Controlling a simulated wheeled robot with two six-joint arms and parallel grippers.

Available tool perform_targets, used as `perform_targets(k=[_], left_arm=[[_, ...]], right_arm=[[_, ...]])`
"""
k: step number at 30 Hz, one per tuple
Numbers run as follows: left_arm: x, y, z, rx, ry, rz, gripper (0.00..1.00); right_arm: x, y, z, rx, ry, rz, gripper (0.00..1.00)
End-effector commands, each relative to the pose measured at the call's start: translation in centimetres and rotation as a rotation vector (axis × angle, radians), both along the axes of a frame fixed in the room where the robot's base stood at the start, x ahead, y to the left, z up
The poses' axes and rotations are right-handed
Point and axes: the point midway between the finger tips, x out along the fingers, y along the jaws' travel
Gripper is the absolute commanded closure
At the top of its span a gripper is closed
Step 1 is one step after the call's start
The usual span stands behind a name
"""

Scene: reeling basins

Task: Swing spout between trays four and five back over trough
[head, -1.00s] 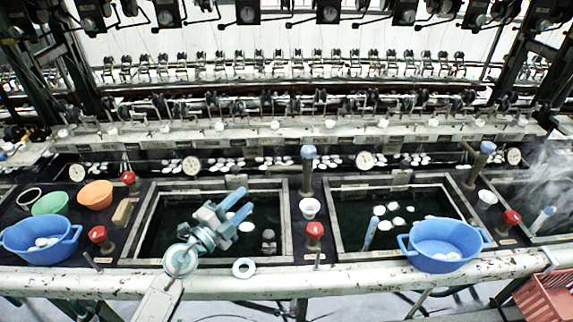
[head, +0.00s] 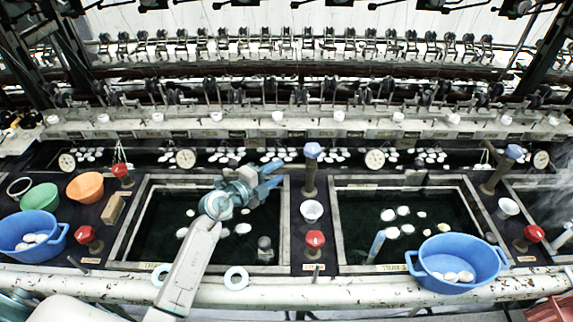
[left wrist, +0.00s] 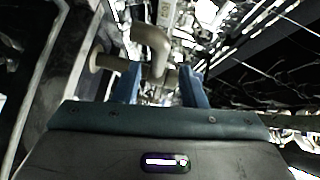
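A metal spout with a blue cap (head: 312,150) stands on the dark divider between the two middle basins. Its bent grey pipe also shows in the left wrist view (left wrist: 152,48), ahead of and between the fingers. My left gripper (head: 277,176) is over the left middle basin, to the left of the spout, with its blue fingers apart. In the left wrist view my left gripper (left wrist: 160,82) is open and nothing is clamped. I cannot tell whether the fingers touch the pipe. The trough (head: 230,157) runs behind the basins, with white cocoons in it. My right gripper is out of view.
A white cup (head: 311,211) and a red valve knob (head: 315,240) stand on the divider in front of the spout. Another blue-capped spout (head: 514,152) is at the right. A blue bowl (head: 458,262) sits at the front rail. Cocoons float in the basins.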

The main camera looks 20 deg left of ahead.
Motion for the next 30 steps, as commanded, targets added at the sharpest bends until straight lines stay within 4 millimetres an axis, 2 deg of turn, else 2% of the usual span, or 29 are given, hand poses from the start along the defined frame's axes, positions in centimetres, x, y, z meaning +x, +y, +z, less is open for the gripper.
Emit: perform_targets(k=[4, 11, 19, 20, 25, 30], left_arm=[[2.3, -1.3, -0.2, -0.003, 0.001, 0.001, 0.62], [3.9, -2.2, -0.6, -0.001, 0.000, 0.000, 0.62], [4.0, -2.3, -0.7, 0.000, 0.000, 0.000, 0.62], [4.0, -2.2, -0.7, 0.000, 0.000, 0.000, 0.64], [4.0, -2.2, -0.7, 0.000, 0.000, 0.000, 0.98], [3.9, -2.2, -0.7, 0.000, 0.001, 0.000, 1.00]], right_arm=[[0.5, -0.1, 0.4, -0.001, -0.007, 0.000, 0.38], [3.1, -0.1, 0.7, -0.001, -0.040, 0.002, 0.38], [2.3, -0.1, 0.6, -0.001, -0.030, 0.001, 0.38], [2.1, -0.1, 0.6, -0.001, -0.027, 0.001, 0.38], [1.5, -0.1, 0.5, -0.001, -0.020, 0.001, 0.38], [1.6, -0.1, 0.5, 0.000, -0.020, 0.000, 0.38]])
